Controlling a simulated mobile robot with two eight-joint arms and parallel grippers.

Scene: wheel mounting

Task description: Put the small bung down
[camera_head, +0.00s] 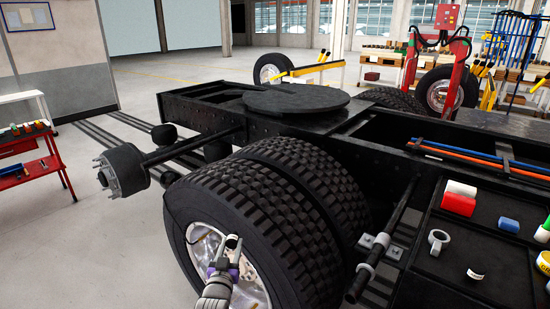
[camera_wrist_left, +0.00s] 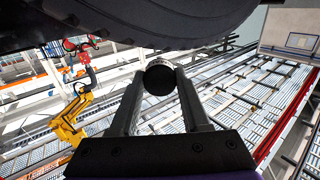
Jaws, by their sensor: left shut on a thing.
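My left gripper (camera_head: 231,250) is in front of the silver rim of the near dual wheel (camera_head: 203,245) in the head view. It is shut on the small bung (camera_head: 232,241), a short black piece with a pale edge. In the left wrist view, the left gripper (camera_wrist_left: 160,85) has its two dark fingers closed on the small bung (camera_wrist_left: 159,80), whose round black end faces the camera. A dark tyre (camera_wrist_left: 150,20) fills the top of that view. My right gripper is not in view.
A black tray (camera_head: 460,240) at the right holds a red and white piece (camera_head: 459,198), a blue cylinder (camera_head: 508,225), a grey ring (camera_head: 438,241) and a small white and black piece (camera_head: 475,274). The truck frame (camera_head: 300,125) stands behind. A red cart (camera_head: 35,160) is at the left.

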